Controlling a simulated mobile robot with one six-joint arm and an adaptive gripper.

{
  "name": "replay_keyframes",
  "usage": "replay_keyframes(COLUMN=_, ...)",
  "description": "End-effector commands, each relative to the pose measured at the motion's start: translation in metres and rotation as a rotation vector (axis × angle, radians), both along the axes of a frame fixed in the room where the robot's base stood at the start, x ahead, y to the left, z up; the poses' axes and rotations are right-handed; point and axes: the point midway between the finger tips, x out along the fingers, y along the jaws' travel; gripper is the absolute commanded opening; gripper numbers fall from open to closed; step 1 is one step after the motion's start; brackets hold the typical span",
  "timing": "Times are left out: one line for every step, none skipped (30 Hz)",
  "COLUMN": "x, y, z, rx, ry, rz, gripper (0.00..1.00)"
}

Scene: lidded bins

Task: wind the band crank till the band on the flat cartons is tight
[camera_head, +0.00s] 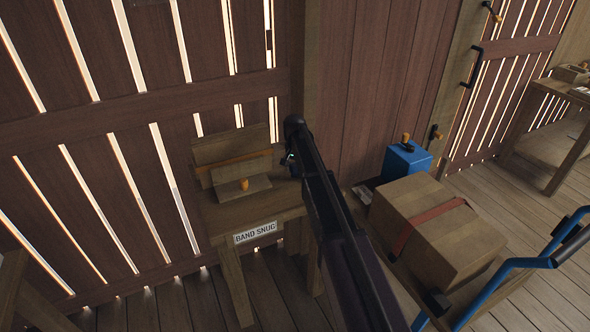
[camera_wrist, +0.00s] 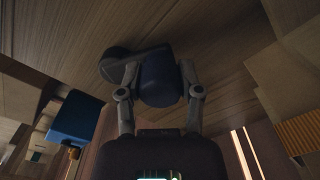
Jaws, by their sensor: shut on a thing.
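In the wrist view my gripper (camera_wrist: 158,85) has a finger on each side of the dark blue grip of the band crank (camera_wrist: 160,87) and is shut on it. The crank's grey arm (camera_wrist: 122,64) reaches left from the grip, over wooden boards. In the head view the flat cartons (camera_head: 222,149) stand at the back of a small wooden bench (camera_head: 285,205), with an orange band (camera_head: 232,163) across them. The band also shows at the right of the wrist view (camera_wrist: 299,134). How tight it is I cannot tell. My arm hides the crank in the head view.
The bench bears a "BAND SNUG" sign (camera_head: 255,233) and a block with an orange knob (camera_head: 243,185). To the right are a blue box (camera_head: 407,160) and a strapped carton (camera_head: 440,225) on a blue-handled cart (camera_head: 545,261). A slatted wall (camera_head: 90,130) stands close behind.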

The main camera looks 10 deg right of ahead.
Motion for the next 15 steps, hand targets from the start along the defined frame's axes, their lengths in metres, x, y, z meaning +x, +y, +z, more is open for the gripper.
replay_keyframes(x=0.0008, y=0.0000, z=-0.0001, rx=0.000, ry=-0.002, rz=0.000, gripper=0.00)
replay_keyframes(x=0.0008, y=0.0000, z=-0.0001, rx=0.000, ry=-0.002, rz=0.000, gripper=0.00)
replay_keyframes(x=0.0008, y=0.0000, z=-0.0001, rx=0.000, ry=-0.002, rz=0.000, gripper=0.00)
replay_keyframes(x=0.0008, y=0.0000, z=-0.0001, rx=0.000, ry=-0.002, rz=0.000, gripper=0.00)
replay_keyframes(x=0.0008, y=0.0000, z=-0.0001, rx=0.000, ry=-0.002, rz=0.000, gripper=0.00)
replay_keyframes(x=0.0008, y=0.0000, z=-0.0001, rx=0.000, ry=-0.002, rz=0.001, gripper=0.00)
replay_keyframes(x=0.0008, y=0.0000, z=-0.0001, rx=0.000, ry=-0.002, rz=0.001, gripper=0.00)
replay_keyframes(x=0.0008, y=0.0000, z=-0.0001, rx=0.000, ry=-0.002, rz=0.001, gripper=0.00)
replay_keyframes(x=0.0007, y=0.0001, z=-0.0001, rx=0.000, ry=-0.002, rz=0.001, gripper=0.59)
replay_keyframes(x=0.0007, y=0.0001, z=0.0000, rx=0.000, ry=-0.002, rz=0.001, gripper=0.68)
replay_keyframes(x=0.0007, y=0.0001, z=0.0000, rx=0.000, ry=-0.002, rz=0.001, gripper=0.76)
replay_keyframes(x=0.0007, y=0.0001, z=0.0000, rx=0.000, ry=-0.001, rz=0.001, gripper=0.81)
replay_keyframes(x=0.0006, y=0.0000, z=0.0000, rx=0.000, ry=-0.001, rz=0.001, gripper=0.81)
replay_keyframes(x=0.0005, y=0.0001, z=0.0000, rx=0.000, ry=-0.001, rz=0.001, gripper=0.81)
replay_keyframes(x=0.0005, y=0.0001, z=0.0000, rx=0.000, ry=-0.001, rz=0.001, gripper=0.81)
